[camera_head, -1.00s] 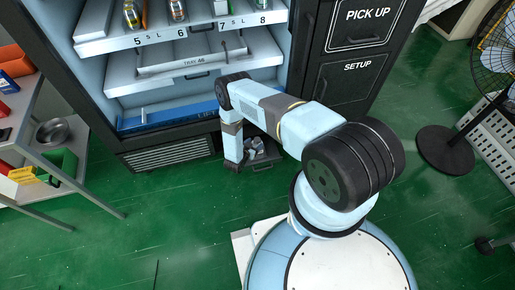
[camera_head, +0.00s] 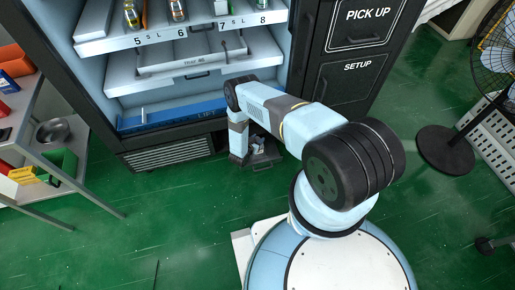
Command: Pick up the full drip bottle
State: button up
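My arm reaches forward and bends down just left of the tray. Its end is low in front of the machine, and the fingers cannot be made out. No bottle can be clearly identified as the full drip bottle.
The vending machine (camera_head: 168,160) has shelves with small bottles (camera_head: 177,10) above and a blue strip below. A fan (camera_head: 445,150) stands on the right. The green floor between is clear.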

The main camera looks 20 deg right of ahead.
grip_shut()
jog(key=shift+r, duration=0.15)
dwell(0.5)
